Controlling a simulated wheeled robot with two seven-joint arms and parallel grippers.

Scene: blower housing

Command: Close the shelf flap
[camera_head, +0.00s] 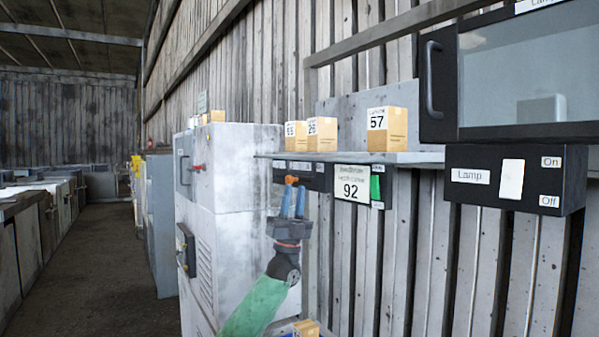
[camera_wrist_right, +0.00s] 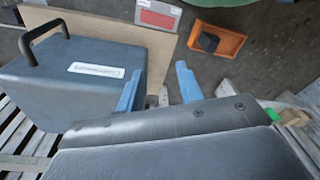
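A grey shelf (camera_head: 350,157) runs along the wall, with a black strip (camera_head: 318,176) under its front edge. An orange knob (camera_head: 291,180) sits on that strip. My left gripper (camera_head: 294,190) points up, with its two blue fingers apart, its tips just below or at the knob; I cannot tell whether they touch it. A black-framed, glazed panel with a handle (camera_head: 432,78) hangs at the upper right. I cannot tell which part is the flap. My right gripper (camera_wrist_right: 158,82) shows only in the right wrist view, its blue fingers apart with nothing seen between them.
Yellow boxes (camera_head: 388,129) stand on the shelf. A grey cabinet (camera_head: 225,180) stands left. The right wrist view shows a blue case (camera_wrist_right: 85,85) and an orange tray (camera_wrist_right: 216,40).

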